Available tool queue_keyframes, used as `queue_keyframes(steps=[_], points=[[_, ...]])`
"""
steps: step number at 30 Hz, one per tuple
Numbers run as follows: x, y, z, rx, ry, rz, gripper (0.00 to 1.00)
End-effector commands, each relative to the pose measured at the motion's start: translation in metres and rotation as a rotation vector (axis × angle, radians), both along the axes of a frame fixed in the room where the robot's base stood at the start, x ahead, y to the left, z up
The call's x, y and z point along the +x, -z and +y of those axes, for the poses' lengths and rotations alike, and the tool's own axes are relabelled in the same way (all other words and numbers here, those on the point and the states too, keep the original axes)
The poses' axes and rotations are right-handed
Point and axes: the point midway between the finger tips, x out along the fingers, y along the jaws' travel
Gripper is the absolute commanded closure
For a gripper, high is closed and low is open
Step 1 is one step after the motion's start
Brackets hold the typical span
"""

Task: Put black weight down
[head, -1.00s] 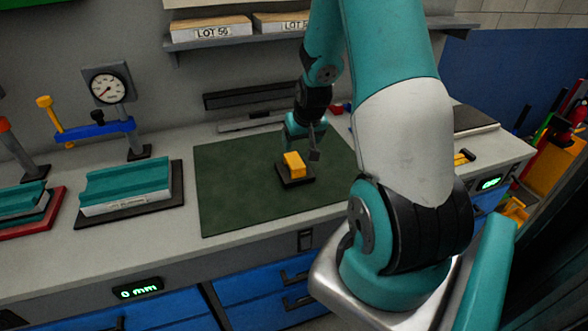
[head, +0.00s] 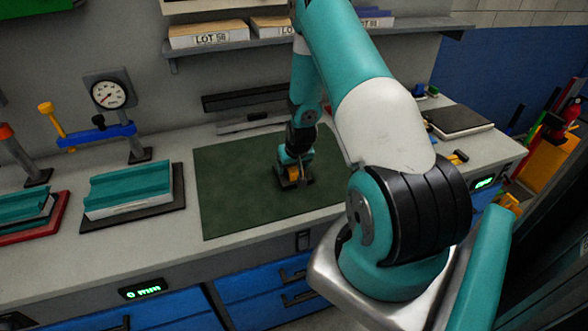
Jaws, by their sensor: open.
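The black weight (head: 281,184) appears as a low, flat black block with a yellow block (head: 293,174) on top. It sits on the green mat (head: 240,205), right of the mat's middle. My gripper (head: 294,172) points down over it, with its jaws open around or beside the yellow block. The fingers are small and dark, so I cannot tell whether they touch it. The gripper hides much of the yellow block and the back of the weight.
A teal-topped block (head: 128,190) lies on a dark plate left of the mat. A dial gauge (head: 110,94) stands behind it on a stand. The mat's left and front are clear.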

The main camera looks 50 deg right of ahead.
Motion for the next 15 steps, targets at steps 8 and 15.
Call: queue_keyframes(steps=[8, 15], points=[[0.0010, 0.0020, -0.0002, -0.001, -0.001, -0.001, 0.28], [0.0006, 0.0017, -0.0005, -0.001, 0.000, 0.000, 0.83]])
